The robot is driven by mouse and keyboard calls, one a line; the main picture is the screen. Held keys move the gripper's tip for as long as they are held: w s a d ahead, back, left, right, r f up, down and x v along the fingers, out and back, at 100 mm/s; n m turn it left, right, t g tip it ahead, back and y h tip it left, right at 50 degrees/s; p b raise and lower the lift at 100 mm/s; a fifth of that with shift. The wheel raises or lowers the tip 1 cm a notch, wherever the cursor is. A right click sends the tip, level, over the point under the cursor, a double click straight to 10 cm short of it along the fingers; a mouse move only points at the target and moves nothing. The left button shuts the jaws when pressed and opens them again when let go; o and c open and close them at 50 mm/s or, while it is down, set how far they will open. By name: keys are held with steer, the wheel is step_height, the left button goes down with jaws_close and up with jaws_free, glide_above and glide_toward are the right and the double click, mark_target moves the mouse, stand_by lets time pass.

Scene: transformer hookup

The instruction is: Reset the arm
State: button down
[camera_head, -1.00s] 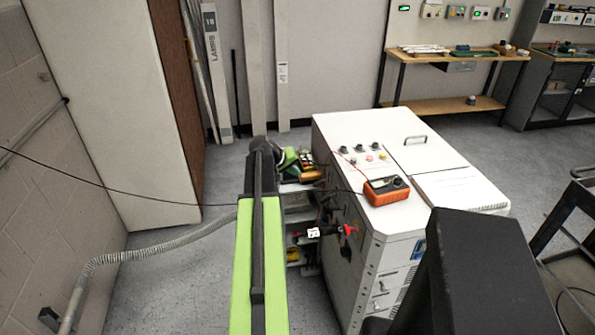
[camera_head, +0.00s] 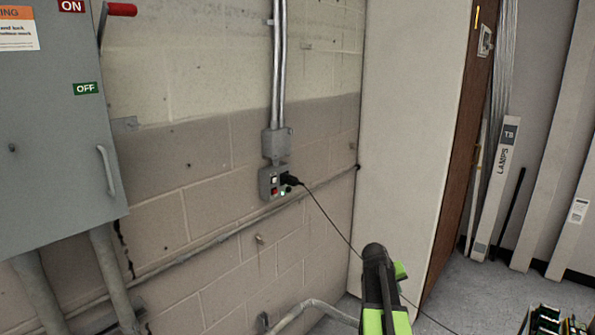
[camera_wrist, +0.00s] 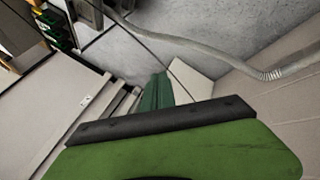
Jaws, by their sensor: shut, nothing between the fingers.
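My arm (camera_head: 380,295), green and black, rises from the bottom edge right of centre in the head view. Its black joint is at the top, with a small green part beside it. My gripper (camera_wrist: 157,88) shows in the wrist view as dark green fingers beyond a black strip and a broad green body. The fingers are together and hold nothing. In the head view most of the gripper is hidden behind the arm.
A grey switch box (camera_head: 60,150) with a red lever hangs at left. A wall outlet (camera_head: 272,184) has a black plug, its cable running behind my arm. A tall white cabinet (camera_head: 410,130) stands right of it. A grey hose (camera_wrist: 200,46) crosses the wrist view.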

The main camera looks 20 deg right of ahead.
steer(key=w+a+n+t+y+p, duration=0.1)
steer(key=w+a+n+y, duration=0.15)
steer(key=a, duration=1.25)
steer(key=w+a+n+y+p, duration=0.15)
steer(key=w+a, duration=0.25)
steer(key=a, duration=1.1)
steer(key=s+a+g+y, duration=0.1)
steer(key=s+a, duration=0.3)
steer(key=a, duration=0.5)
steer(key=s+a+g+y, duration=0.1)
steer(key=s+a, duration=0.4)
steer(key=a, duration=0.4)
steer(key=shift+s+f+n+y+p, duration=0.3)
steer(key=shift+y+p, duration=0.05)
steer(key=shift+y, duration=0.05)
